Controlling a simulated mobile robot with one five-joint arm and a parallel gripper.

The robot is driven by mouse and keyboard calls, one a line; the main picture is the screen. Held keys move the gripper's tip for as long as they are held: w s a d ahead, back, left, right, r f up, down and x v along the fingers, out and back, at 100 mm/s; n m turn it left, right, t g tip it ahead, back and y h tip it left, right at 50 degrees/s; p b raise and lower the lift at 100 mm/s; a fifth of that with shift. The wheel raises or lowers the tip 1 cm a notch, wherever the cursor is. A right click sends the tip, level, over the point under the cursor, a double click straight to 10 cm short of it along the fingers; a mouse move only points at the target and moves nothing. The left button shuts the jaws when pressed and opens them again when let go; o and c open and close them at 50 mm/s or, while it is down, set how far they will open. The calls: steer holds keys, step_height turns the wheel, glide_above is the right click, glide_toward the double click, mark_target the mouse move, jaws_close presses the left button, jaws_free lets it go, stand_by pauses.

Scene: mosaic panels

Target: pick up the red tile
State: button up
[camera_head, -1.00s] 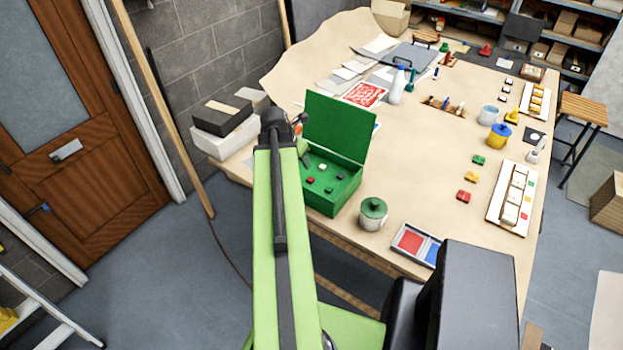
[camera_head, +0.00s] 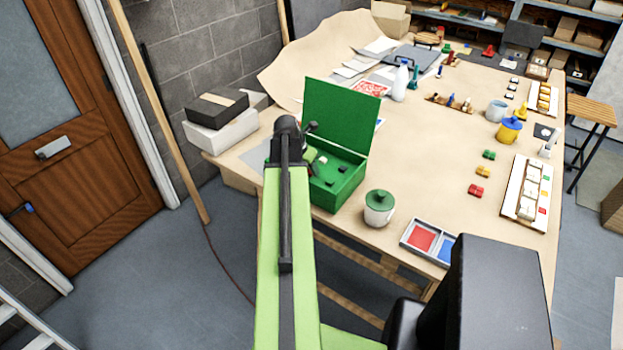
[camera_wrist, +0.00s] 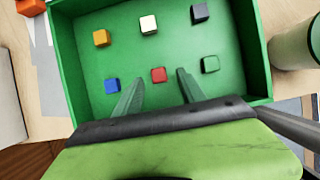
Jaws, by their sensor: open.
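The red tile (camera_wrist: 158,75) lies on the floor of the open green box (camera_wrist: 262,62) in the wrist view. My gripper (camera_wrist: 160,80) is open, with one finger on each side of the red tile in the picture. The tile looks untouched; its exact depth below the fingertips is hard to tell. A blue tile (camera_wrist: 112,85) is left of it and a green tile (camera_wrist: 210,64) right of it. In the head view the green box (camera_head: 338,198) stands at the table's near edge with its lid up. My arm hides the red tile there.
An orange tile (camera_wrist: 101,38), a white tile (camera_wrist: 148,24) and a dark grey tile (camera_wrist: 199,12) lie farther back in the box. The raised lid (camera_head: 337,115) stands behind it. A lidded jar (camera_head: 379,212) is beside the box, and stacked boxes (camera_head: 217,120) are left.

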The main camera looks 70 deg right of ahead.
steer(key=shift+b+x, duration=0.3)
steer(key=shift+x, duration=0.7)
steer(key=shift+a+r, duration=0.1)
steer(key=shift+r, duration=0.05)
jaws_close()
steer(key=shift+r+p, duration=0.1)
steer(key=shift+p, duration=0.2)
